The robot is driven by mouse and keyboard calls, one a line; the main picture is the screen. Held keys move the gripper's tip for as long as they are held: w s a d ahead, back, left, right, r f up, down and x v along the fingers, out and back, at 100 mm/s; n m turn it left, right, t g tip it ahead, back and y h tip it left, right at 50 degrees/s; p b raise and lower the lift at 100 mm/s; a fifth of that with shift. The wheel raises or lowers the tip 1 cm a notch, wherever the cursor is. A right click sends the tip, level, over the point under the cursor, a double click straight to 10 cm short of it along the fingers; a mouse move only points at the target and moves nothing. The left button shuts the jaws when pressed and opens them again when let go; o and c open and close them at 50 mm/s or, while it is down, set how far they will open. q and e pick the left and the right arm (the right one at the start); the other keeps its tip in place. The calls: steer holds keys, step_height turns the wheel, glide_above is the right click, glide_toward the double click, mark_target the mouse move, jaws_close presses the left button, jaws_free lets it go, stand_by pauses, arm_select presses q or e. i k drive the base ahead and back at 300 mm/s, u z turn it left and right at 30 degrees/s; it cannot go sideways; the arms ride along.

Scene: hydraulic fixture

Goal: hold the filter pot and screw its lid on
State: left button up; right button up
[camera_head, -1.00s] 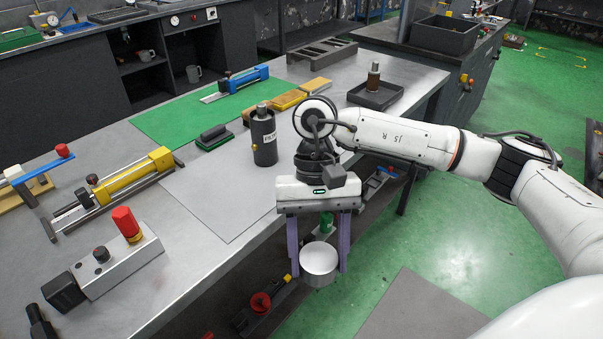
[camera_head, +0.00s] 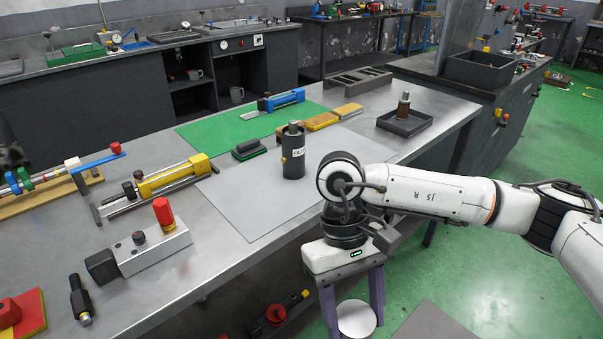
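The filter pot (camera_head: 293,155) is a black upright cylinder with a white label, a small brass fitting on its side and a narrow grey stub on top. It stands on the grey mat on the bench. My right gripper (camera_head: 354,312) points down beyond the bench's front edge, in front of and to the right of the pot. Its purple fingers are on either side of a pale round piece (camera_head: 357,318), which looks like the lid and seems gripped. My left gripper is not in view.
A dark tray (camera_head: 427,124) with a brown and silver cylinder (camera_head: 403,105) stands behind right. A grey block with a red cap (camera_head: 165,215) and a yellow clamp (camera_head: 175,176) lie left. The grey mat (camera_head: 240,215) is bare before the pot.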

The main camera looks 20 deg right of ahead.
mark_target(293, 160)
steer(key=k, duration=0.25)
steer(key=z, duration=2.4)
steer(key=i, duration=2.8)
steer(key=u, duration=3.3)
